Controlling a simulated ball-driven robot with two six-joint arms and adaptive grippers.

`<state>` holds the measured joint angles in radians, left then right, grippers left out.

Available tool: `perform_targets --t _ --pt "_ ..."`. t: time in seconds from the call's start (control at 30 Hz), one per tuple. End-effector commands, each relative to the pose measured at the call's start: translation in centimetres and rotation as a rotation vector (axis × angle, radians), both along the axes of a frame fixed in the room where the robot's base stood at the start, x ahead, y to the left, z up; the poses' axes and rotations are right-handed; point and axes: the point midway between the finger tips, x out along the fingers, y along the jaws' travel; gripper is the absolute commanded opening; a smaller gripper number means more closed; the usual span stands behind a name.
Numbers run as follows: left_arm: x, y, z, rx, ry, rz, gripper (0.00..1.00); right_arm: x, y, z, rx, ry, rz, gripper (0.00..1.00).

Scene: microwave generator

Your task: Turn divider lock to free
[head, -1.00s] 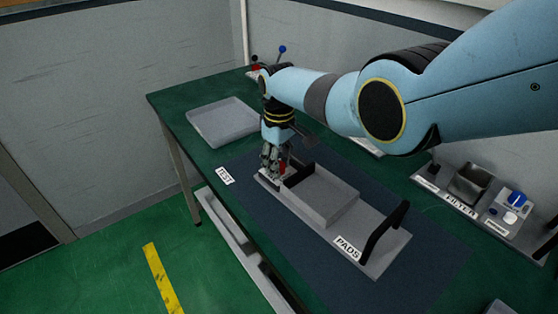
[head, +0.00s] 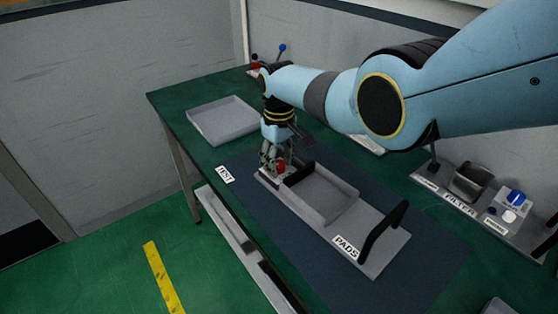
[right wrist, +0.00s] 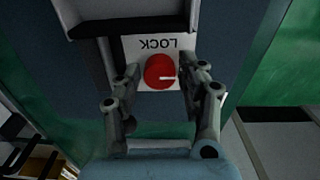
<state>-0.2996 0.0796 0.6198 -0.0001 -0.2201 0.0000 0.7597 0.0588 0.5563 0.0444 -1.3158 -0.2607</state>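A red round knob (right wrist: 159,72) sits on a white plate marked LOCK (right wrist: 158,46), which reads upside down in the right wrist view. A white mark on the knob points right there. The knob also shows in the head view (head: 281,167), at the far end of the grey PADS fixture (head: 375,262). My right gripper (head: 273,165) is down at the knob. In the right wrist view its fingers (right wrist: 163,77) stand apart on either side of the knob. A gap shows on the left; contact on the right is unclear. My left gripper is out of view.
A dark divider (head: 299,174) crosses the fixture beside the knob. A black handle (head: 384,230) stands at its near end. A grey tray (head: 222,122) lies at the back left, and the FILTER station (head: 462,207) stands at the right. The blue mat is clear around the fixture.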

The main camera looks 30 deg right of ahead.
Motion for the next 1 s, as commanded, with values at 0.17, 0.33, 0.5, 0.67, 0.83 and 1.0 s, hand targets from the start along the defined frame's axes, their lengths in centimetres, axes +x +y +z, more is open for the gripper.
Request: perform_targets --t 0.17,0.33,0.5,0.67,0.83,1.0 --pt "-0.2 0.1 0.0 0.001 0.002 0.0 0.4 0.0 0.0 0.0 0.0 0.001 0.001 0.42" --pt "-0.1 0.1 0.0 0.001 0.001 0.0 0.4 0.0 0.0 1.0 -0.001 -0.001 0.001 0.42" --pt "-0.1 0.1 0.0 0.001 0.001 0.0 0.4 0.1 0.0 3.9 -0.001 -0.005 0.0 0.42" --pt "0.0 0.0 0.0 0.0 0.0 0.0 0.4 0.0 0.0 7.6 0.0 -0.004 0.0 0.42" --pt "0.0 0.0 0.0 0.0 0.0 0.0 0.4 0.0 0.0 10.6 -0.001 -0.002 0.0 0.42" --pt "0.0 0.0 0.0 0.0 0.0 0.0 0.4 0.0 0.0 11.8 0.0 0.0 0.0 0.42"
